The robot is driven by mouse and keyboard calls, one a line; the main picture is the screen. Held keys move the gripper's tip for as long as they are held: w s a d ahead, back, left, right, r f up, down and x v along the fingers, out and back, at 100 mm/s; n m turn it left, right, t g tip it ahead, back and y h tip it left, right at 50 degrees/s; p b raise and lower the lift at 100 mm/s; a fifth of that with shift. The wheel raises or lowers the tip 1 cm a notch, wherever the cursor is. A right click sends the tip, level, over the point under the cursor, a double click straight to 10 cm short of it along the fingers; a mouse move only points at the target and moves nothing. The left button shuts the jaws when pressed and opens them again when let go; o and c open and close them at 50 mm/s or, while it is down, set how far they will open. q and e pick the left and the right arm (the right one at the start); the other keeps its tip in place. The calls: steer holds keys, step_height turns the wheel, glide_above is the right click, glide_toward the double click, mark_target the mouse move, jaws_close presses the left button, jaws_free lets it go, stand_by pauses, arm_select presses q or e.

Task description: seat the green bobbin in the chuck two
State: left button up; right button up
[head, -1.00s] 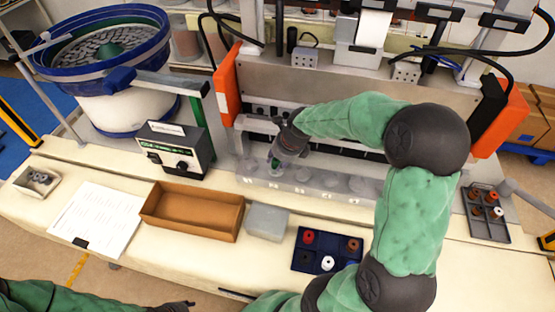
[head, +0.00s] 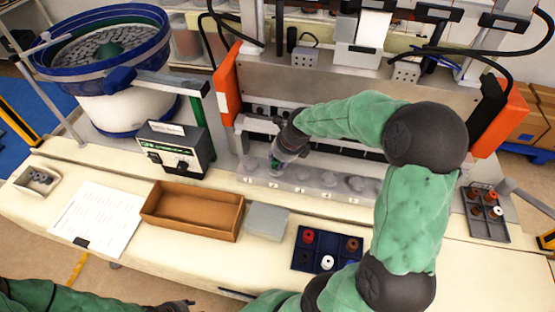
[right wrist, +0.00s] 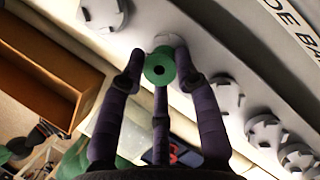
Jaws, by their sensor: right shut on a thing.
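The green bobbin (head: 275,162) is in my right gripper (head: 279,158); in the right wrist view the bobbin (right wrist: 160,67) sits between the fingertips of the gripper (right wrist: 158,75), its round end and centre hole showing. It is at the second chuck from the left on the grey rail (head: 310,190). That chuck (right wrist: 164,40) is mostly hidden behind the bobbin in the right wrist view. I cannot tell how deep the bobbin is in it. My left gripper (head: 180,304) is at the bottom edge, its fingers unclear.
Other chucks (right wrist: 227,93) line the rail on both sides. A brown box (head: 190,230), a grey block (head: 267,221) and a blue tray (head: 310,262) with bobbins stand in front. A bowl feeder (head: 118,85) is at the left, a dark tray (head: 475,224) at the right.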

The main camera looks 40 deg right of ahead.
steer(key=shift+f, duration=0.4)
steer(key=o, duration=0.7)
steer(key=shift+c, duration=0.2)
steer(key=shift+r, duration=0.1)
steer(key=a+p+v, duration=0.1)
steer(key=p+v, duration=0.7)
steer(key=v, duration=0.2)
steer(key=shift+s+d+r, duration=0.2)
steer(key=shift+d+r, duration=0.2)
steer(key=shift+d, duration=0.1)
steer(key=shift+f, duration=0.1)
